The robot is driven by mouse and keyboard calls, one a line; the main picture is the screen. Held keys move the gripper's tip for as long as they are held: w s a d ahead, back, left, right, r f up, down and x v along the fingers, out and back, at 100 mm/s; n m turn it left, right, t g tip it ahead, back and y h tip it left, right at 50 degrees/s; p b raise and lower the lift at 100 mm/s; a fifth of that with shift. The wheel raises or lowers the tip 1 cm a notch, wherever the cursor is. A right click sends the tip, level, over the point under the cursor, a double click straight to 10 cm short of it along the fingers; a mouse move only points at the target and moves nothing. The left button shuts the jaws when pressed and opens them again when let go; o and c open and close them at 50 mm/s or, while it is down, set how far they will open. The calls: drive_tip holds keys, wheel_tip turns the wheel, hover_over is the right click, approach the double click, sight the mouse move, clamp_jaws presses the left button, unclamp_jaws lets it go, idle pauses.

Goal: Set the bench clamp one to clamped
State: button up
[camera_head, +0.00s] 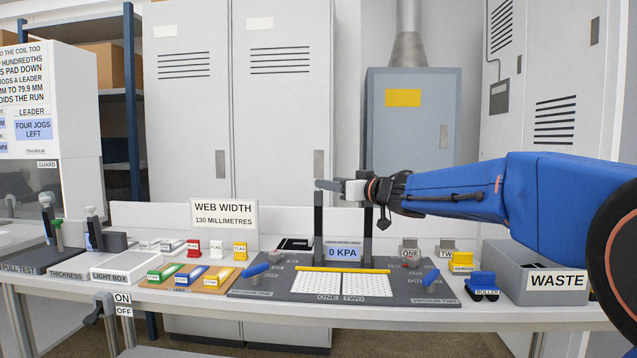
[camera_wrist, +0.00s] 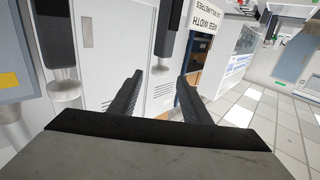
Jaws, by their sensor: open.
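Two small grey blocks labelled ONE (camera_head: 410,250) and TWO (camera_head: 446,249) stand at the back right of the bench; the ONE block appears to be bench clamp one. A red part shows at its base. Its clamping state is too small to tell. My gripper (camera_head: 329,186) reaches in from the right, raised well above the bench, up and left of the ONE block and apart from it. Neither clamp can be made out there.
Two black posts (camera_head: 318,228) rise near my gripper, beside a 0 KPA display (camera_head: 343,253). A dark board (camera_head: 275,286) with white plates and blue levers lies in front. A yellow flag block (camera_head: 461,262), blue roller (camera_head: 482,286) and waste bin (camera_head: 521,264) stand at right.

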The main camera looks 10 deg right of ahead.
drive_tip(key=shift+x, duration=3.2)
drive_tip(key=shift+c, duration=0.3)
clamp_jaws()
